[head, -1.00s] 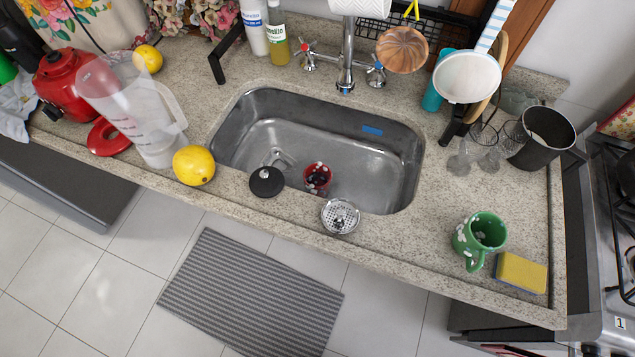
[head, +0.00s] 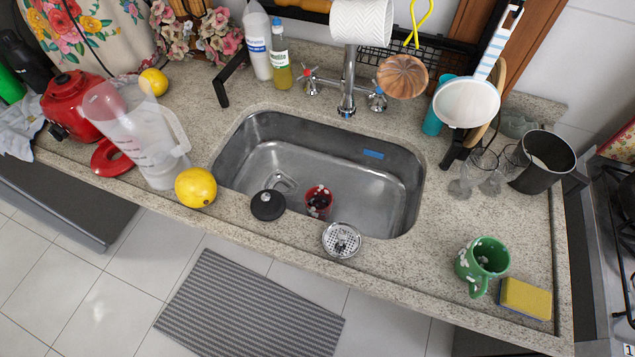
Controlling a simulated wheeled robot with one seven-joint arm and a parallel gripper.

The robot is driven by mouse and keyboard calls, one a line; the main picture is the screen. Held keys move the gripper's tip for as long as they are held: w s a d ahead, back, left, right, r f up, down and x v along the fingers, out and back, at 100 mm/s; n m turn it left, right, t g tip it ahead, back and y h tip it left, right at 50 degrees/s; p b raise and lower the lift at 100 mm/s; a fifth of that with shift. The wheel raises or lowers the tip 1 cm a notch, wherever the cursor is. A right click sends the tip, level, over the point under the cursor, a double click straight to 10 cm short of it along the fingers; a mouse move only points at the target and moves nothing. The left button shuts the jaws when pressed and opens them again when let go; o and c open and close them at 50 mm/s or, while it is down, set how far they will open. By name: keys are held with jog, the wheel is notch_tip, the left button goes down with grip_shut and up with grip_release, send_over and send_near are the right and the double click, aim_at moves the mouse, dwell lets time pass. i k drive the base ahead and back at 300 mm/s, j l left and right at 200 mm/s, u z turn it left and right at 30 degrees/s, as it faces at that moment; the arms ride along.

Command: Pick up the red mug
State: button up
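The red mug (head: 319,202) stands inside the steel sink (head: 270,170), near its front wall. It is red with white spots, and dark and pale patches show at its opening. The sink's front edge hides its lower part. My gripper is not in the head view.
A black round lid (head: 268,205) and a steel strainer (head: 342,240) lie on the sink's front edge, close to the mug. The faucet (head: 347,75) rises behind the sink. A green mug (head: 483,262), a yellow sponge (head: 526,298) and a clear pitcher (head: 140,135) stand on the counter.

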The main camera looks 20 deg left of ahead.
aim_at(319, 200)
jog(key=i+l+u, duration=0.1)
jog(key=i, duration=0.3)
jog(key=u, duration=1.55)
